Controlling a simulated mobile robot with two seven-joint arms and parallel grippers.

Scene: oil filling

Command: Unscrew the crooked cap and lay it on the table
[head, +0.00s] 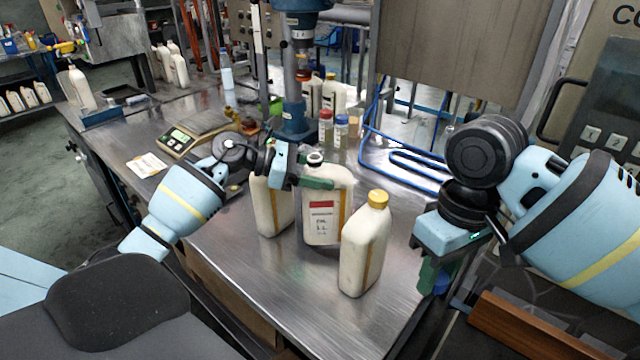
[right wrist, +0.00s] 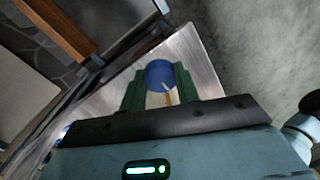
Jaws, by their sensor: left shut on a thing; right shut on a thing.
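A blue cap (head: 441,284) is held between the green fingers of my right gripper (head: 432,275), out by the right edge of the steel table (head: 235,262). The cap also shows in the right wrist view (right wrist: 159,74), between the fingertips. A cream bottle with a red and white label (head: 322,222) stands upright on the table with its neck bare and dark on top. My left gripper (head: 308,181) is shut at the upper part of this bottle, below the neck; its far finger is hidden.
A cream bottle with a yellow cap (head: 364,245) stands in front right of the labelled one. Another cream bottle (head: 271,207) stands to its left, its top hidden by my left gripper. A scale (head: 190,133) and blue rack (head: 410,170) lie behind. The front right tabletop is bare.

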